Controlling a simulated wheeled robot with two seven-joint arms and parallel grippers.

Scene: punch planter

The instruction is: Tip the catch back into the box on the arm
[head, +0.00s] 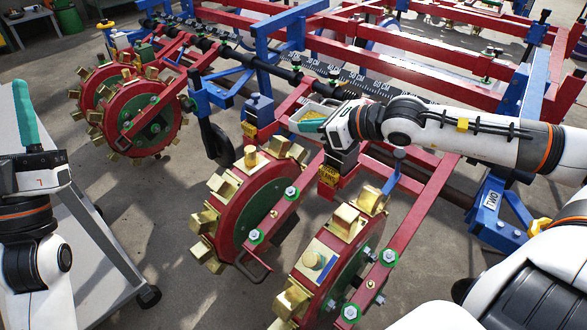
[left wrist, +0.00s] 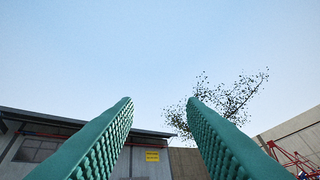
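My right gripper (head: 325,128) hangs over the near planter wheels in the head view, its arm coming in from the right. A small pale green tray (head: 297,124) with yellow-orange contents sits right at its hand. The fingers are mostly hidden there, so their grip on the tray cannot be made out. Just below the hand is a yellow box (head: 329,175) with dark lettering ending in "EANS", on the planter arm. My left gripper (head: 26,112) points up at the far left. In the left wrist view its green ribbed fingers (left wrist: 160,110) stand apart with nothing between them.
Red wheels with brass-coloured cups (head: 258,205) stand under the right gripper, with another pair (head: 130,110) further left. The red and blue planter frame (head: 400,65) fills the back. A grey cart (head: 100,255) stands beside the left arm. Bare concrete shows between cart and wheels.

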